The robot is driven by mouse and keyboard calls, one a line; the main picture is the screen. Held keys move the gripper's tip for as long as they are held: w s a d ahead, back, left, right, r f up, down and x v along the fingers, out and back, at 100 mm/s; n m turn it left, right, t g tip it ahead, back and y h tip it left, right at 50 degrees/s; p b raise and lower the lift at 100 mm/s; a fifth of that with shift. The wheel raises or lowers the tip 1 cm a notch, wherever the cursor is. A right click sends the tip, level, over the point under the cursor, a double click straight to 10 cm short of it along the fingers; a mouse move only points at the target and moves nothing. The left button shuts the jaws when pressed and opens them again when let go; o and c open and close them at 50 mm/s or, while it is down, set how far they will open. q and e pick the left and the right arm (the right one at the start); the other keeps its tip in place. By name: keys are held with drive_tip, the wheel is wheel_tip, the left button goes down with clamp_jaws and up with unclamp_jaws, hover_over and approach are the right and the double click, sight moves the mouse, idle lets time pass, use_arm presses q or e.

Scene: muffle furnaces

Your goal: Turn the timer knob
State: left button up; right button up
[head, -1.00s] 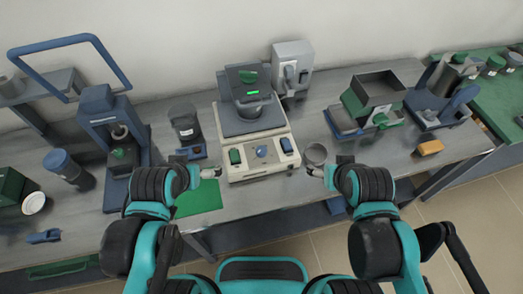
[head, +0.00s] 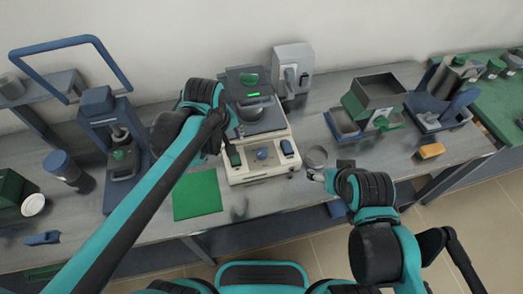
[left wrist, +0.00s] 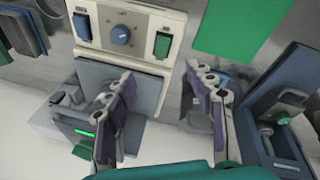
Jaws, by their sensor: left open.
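The cream and grey device (head: 262,170) stands mid-bench, with a blue round knob (head: 263,154) on its front panel. The knob also shows in the left wrist view (left wrist: 120,35), with a printed dial around it. A green switch (left wrist: 162,44) and a dark blue switch (left wrist: 82,27) flank it. My left gripper (left wrist: 158,88) is open and empty, its fingers apart over the device's dark upper part and not touching the knob. In the head view my left arm hides most of that gripper. My right gripper (head: 312,175) is low by the bench's front edge; its opening is unclear.
A grey round cup (head: 317,156) is close to my right gripper. A green mat (head: 198,196) lies left of the device. A blue press-like stand (head: 104,130) is further left. A grey box (head: 291,65) stands behind, and an open-topped unit (head: 375,95) is to the right.

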sight(262, 152)
use_arm(q)
drive_tip(key=w+d+f+n+g, duration=0.1)
drive_tip(key=w+d+f+n, duration=0.1)
drive_tip(key=d, duration=0.1)
drive_tip(key=w+d+f+n+g, duration=0.1)
drive_tip(key=w+d+f, duration=0.1)
drive_tip(key=w+d+f+n+g, duration=0.1)
drive_tip(key=w+d+f+n, duration=0.1)
drive_tip(key=d, duration=0.1)
drive_tip(key=shift+w+d+n+y, duration=0.1)
drive_tip(key=shift+d+n+y, duration=0.2)
drive_tip(key=shift+d, duration=0.05)
drive_tip(key=shift+w+d+f+n, duration=0.1)
drive_tip(key=shift+d+f+n, duration=0.2)
drive_tip(key=shift+d+f, duration=0.1)
drive_tip(key=shift+w, duration=0.15)
drive_tip(key=f+b, duration=0.1)
drive_tip(key=f, duration=0.3)
drive_tip(key=f+b, duration=0.2)
drive_tip(key=f, duration=0.1)
drive_tip(key=shift+w+f, duration=0.2)
drive_tip(key=shift+f, duration=0.2)
drive_tip(key=c, duration=1.1)
